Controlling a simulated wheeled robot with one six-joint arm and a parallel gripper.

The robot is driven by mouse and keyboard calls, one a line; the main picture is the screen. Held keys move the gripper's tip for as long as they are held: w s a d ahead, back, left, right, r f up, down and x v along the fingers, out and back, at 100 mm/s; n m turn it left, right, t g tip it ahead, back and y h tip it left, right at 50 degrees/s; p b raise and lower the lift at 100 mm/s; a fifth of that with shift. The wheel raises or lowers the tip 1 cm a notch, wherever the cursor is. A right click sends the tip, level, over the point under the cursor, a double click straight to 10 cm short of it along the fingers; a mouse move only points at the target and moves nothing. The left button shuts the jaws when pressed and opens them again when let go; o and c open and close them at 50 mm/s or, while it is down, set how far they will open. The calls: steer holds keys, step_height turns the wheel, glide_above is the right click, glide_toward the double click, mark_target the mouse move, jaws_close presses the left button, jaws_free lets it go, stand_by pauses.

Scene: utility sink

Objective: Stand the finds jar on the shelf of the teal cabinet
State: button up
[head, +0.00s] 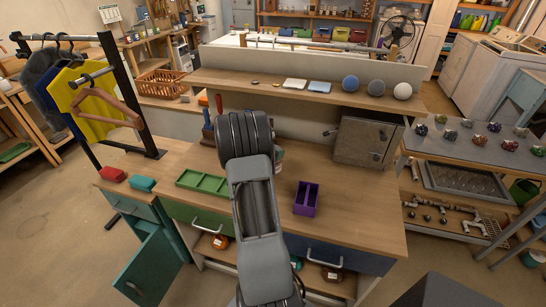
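The teal cabinet (132,206) stands at the left end of the workbench. Its teal door (150,266) hangs open toward the front; its inner shelf is not visible from here. Jar-like items with orange-brown tops sit in the open space under the bench: one at the left (220,242), one at the right (331,274), and a partly hidden one beside my arm. I cannot tell which, if any, is the finds jar. My arm reaches up over the middle of the bench; my gripper's fingers are hidden behind it, so I see no grip.
A raised shelf (220,79) holds balls and small items. A clothes rack (122,90) stands left.

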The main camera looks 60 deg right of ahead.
steer(key=shift+w+d+f, duration=0.1)
steer(key=shift+d+f, duration=0.2)
step_height(320, 180, down, 2)
steer(key=shift+d+p, duration=0.15)
steer(key=shift+p, duration=0.4)
steer(key=shift+f, duration=0.7)
steer(key=shift+f, duration=0.2)
steer(key=o, duration=1.4)
steer(key=shift+c, duration=0.2)
